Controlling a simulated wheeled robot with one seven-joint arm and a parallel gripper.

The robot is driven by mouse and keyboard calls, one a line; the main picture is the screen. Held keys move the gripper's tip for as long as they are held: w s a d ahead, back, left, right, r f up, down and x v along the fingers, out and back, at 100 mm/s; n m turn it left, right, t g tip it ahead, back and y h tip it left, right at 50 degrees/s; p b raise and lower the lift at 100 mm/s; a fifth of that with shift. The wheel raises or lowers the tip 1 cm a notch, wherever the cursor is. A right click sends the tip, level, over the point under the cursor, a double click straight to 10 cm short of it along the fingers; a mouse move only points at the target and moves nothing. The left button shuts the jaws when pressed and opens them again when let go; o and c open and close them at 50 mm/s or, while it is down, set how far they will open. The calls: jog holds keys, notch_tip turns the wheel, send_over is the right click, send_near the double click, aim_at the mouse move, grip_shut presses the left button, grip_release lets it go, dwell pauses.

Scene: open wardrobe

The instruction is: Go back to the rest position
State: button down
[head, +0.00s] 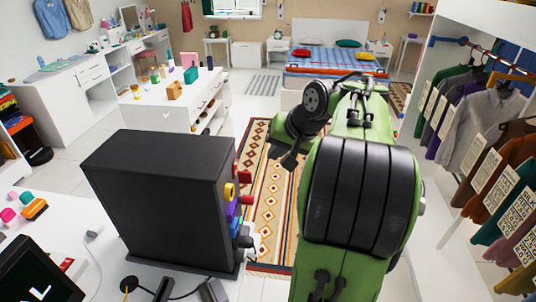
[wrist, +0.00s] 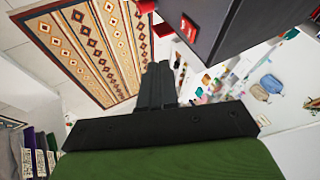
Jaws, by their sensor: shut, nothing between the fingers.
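My gripper (wrist: 159,68) shows in the wrist view as two dark fingers pressed together, with nothing between them. In the head view my green and black arm rises from the bottom, right of centre, and bends over to the left at its top. Its dark end (head: 288,160) hangs over the patterned rug (head: 262,205), just right of a tall black box (head: 160,195) and apart from it. The box's underside or side (wrist: 235,25) also shows at the upper right of the wrist view.
Colourful items (head: 231,192) stick out from the box's right side. A white desk (head: 95,270) holds the box. An open wardrobe with hanging clothes (head: 490,130) stands on the right. A bed (head: 335,62) and a white drawer unit (head: 165,110) stand farther back. Rug floor between is clear.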

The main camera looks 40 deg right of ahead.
jog(key=shift+w+a+r, duration=0.1)
jog(key=shift+w+a, duration=0.05)
jog(key=shift+a, duration=0.05)
jog(key=shift+d, duration=0.1)
